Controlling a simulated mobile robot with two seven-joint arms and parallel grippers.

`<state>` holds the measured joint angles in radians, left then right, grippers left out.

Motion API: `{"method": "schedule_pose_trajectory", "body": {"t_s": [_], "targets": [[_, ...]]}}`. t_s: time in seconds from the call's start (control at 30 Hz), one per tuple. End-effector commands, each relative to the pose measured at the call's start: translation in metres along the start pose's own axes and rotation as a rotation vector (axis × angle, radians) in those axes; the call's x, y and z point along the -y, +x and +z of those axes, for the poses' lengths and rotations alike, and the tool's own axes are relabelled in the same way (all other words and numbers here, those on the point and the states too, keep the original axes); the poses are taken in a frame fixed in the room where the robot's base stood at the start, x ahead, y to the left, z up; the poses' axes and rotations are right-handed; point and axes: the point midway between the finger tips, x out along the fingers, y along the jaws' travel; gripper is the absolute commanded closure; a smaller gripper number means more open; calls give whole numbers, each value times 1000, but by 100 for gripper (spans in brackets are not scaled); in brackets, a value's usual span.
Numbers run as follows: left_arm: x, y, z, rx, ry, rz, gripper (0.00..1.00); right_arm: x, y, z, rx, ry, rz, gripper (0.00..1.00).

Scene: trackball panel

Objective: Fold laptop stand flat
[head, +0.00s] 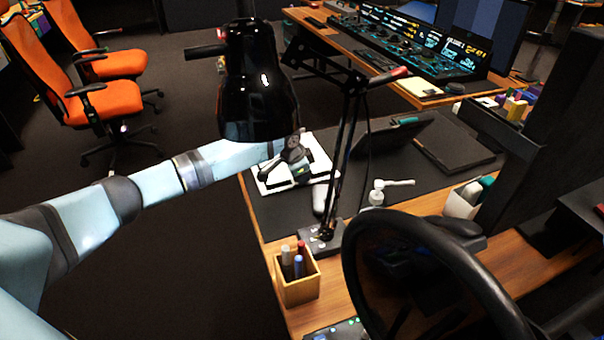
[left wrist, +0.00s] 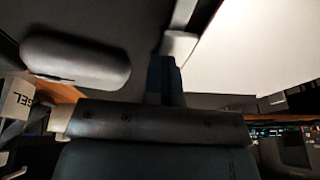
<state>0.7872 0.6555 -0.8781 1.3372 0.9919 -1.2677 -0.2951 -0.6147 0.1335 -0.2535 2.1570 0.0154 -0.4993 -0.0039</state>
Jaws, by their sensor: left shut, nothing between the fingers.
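The white laptop stand (head: 322,158) lies low on the dark desk mat, partly hidden behind my left gripper and the black lamp. I cannot tell from here how far it is folded. My left gripper (head: 301,172) is over the stand, pointing down, shut and empty. In the left wrist view the shut fingers (left wrist: 165,72) are at the centre, beside a large white panel (left wrist: 255,45) that looks like part of the stand. I cannot tell whether they touch it. My right gripper is not in view.
A black desk lamp (head: 258,85) hangs in front of my left forearm. A wooden pen box (head: 297,288) and a steering wheel (head: 352,262) stand nearer. A dark tablet (head: 400,140) is right of the stand. A grey rounded object (left wrist: 75,62) lies left of my fingers.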

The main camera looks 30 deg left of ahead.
Motion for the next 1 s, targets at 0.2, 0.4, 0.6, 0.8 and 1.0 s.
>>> {"method": "schedule_pose_trajectory", "body": {"t_s": [0.2, 0.4, 0.6, 0.8, 1.0], "targets": [[-2, -34, -11, 0, 0, -1, 100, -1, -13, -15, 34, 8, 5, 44], [-3, -69, -13, -6, 0, -7, 100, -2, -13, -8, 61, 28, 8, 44], [-7, -111, -14, -7, -1, -6, 100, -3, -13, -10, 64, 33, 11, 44], [-10, -134, -14, -6, -1, -6, 100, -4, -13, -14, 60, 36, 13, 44], [-10, -138, -13, -5, -2, -6, 100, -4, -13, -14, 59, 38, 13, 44]]}}
